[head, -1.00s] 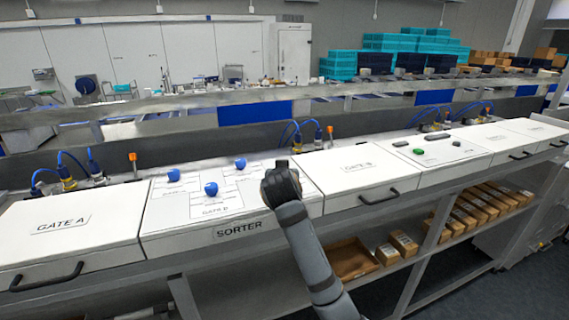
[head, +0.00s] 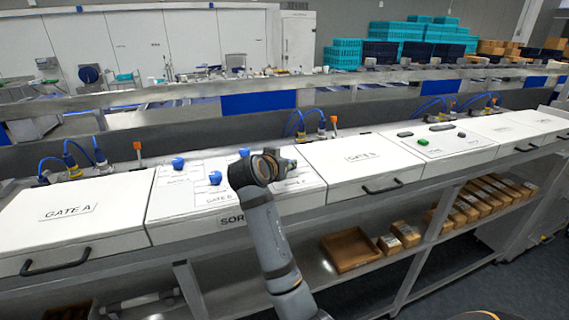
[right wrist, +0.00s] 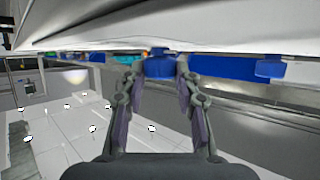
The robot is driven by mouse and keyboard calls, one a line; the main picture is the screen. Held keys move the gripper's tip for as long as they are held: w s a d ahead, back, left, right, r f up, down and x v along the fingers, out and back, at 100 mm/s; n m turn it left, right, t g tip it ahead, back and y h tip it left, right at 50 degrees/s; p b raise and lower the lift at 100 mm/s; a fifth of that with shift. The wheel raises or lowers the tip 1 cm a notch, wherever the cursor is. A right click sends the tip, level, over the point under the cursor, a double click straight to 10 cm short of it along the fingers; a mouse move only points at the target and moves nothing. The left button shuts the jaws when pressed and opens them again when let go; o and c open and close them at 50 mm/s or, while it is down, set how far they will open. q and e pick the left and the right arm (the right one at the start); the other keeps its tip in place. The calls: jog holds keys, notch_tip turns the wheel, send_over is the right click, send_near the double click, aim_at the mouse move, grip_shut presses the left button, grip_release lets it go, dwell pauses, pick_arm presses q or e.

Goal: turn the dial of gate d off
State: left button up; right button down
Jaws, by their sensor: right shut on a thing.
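The white sorter panel (head: 165,220) carries blue dials. The left dial (head: 178,164), the near dial (head: 215,178) and the far dial (head: 244,153) show in the head view. My right gripper (head: 290,166) is over the right part of the panel, its wrist covering what lies behind it. In the right wrist view its fingers (right wrist: 160,82) are shut on a blue dial (right wrist: 159,67). Another blue dial (right wrist: 270,69) is beside it, apart from the fingers. The held dial is hidden in the head view, and I cannot read its label. My left gripper is out of view.
The gate A lid (head: 70,226) is left of the panel, and the gate B lid (head: 350,165) is right of it. Both have black front handles. Blue cables (head: 300,122) stand behind. A lower shelf holds a brown tray (head: 350,250) and several boxes.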

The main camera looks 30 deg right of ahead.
jog(key=c, duration=1)
grip_release()
jog(key=shift+d, duration=0.1)
jog(key=shift+o, duration=0.2)
notch_tip(320, 180, up, 10)
